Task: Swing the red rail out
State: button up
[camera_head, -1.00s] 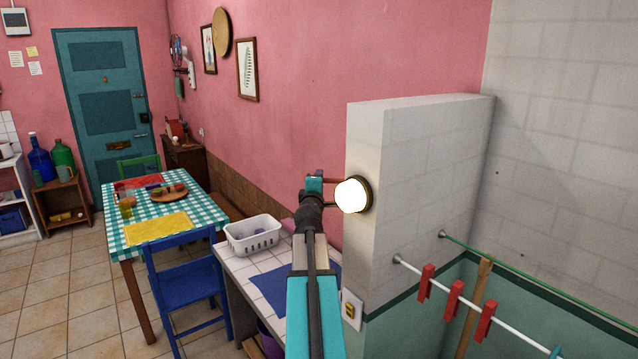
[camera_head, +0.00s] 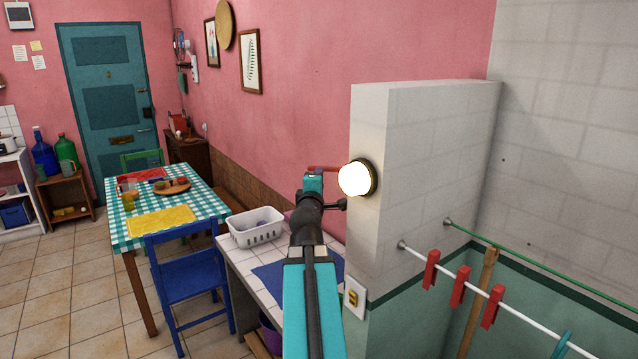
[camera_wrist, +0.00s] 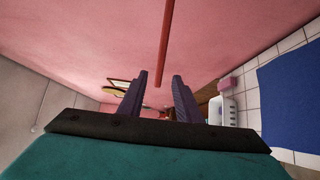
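The red rail (camera_wrist: 166,45) is a thin bar that shows in the wrist view, running from the top edge down to the gap between my fingertips. A short piece of the rail (camera_head: 323,169) also shows in the head view, left of the round lamp. My gripper (camera_wrist: 159,79) is open, with a finger on each side of the rail's near end and visible gaps on both sides. In the head view my gripper (camera_head: 314,182) is beside the end of the tiled partition, and its fingers are mostly hidden. The rail's mount is not clearly visible.
The lit round lamp (camera_head: 355,178) sticks out from the white partition (camera_head: 440,160) close to my gripper. A white basket (camera_head: 257,229) and a blue mat (camera_head: 275,277) lie on the tiled counter below. A white rail with red pegs (camera_head: 460,286) is at right.

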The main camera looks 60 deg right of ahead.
jog(key=shift+b+v, duration=0.75)
jog(key=shift+v, duration=0.1)
